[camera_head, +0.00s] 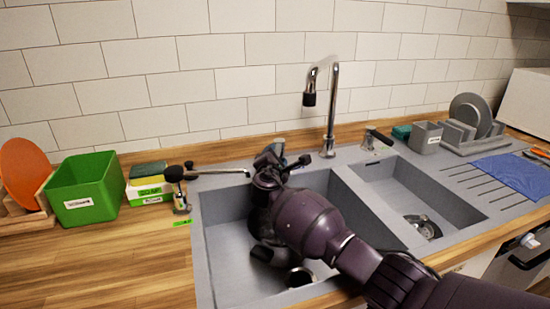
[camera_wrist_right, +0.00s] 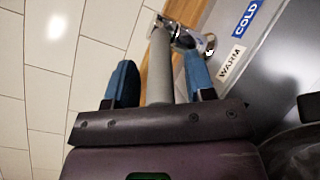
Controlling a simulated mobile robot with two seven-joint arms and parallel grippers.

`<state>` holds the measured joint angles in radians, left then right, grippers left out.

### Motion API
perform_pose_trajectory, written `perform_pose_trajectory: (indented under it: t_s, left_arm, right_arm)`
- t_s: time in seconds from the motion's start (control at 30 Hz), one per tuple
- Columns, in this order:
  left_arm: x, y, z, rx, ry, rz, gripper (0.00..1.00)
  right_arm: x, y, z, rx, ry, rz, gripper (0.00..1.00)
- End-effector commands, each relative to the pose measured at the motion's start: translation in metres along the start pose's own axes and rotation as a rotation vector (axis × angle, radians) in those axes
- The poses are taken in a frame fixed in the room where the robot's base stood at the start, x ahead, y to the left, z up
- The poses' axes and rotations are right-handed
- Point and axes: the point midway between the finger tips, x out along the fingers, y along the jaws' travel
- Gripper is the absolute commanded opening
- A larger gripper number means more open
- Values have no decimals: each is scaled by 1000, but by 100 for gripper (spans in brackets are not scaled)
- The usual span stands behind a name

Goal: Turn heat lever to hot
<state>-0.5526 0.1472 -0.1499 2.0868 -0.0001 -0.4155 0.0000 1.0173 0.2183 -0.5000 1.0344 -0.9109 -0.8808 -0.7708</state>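In the right wrist view the grey bar (camera_wrist_right: 160,65) runs between the two blue fingertips of my right gripper (camera_wrist_right: 160,82). The fingers stand apart, with a small gap seen on each side of the bar. A WARM label (camera_wrist_right: 230,63) and a COLD label (camera_wrist_right: 247,18) lie on the grey surface beside it. My left gripper is not in view.
The tall chrome faucet (camera_head: 332,105) stands right of my gripper. The grey sink (camera_head: 228,250) lies below my arm. A grey cup (camera_head: 426,136) and a plate rack (camera_head: 465,142) stand at right.

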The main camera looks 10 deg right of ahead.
Motion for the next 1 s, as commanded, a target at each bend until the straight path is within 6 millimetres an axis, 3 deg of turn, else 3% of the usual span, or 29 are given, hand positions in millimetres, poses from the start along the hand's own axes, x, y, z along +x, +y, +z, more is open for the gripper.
perform_pose_trajectory:
  t_s: [0.33,0.6,0.8,1.0]
  left_arm:
    - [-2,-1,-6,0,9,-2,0]
    - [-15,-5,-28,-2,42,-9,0]
    - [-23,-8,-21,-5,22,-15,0]
    - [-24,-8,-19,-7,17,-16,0]
  right_arm:
    - [-7,2,2,0,-1,1,49]
    - [-42,7,5,3,-3,5,49]
    - [-65,4,3,1,-1,3,49]
    - [-75,1,1,0,0,0,49]
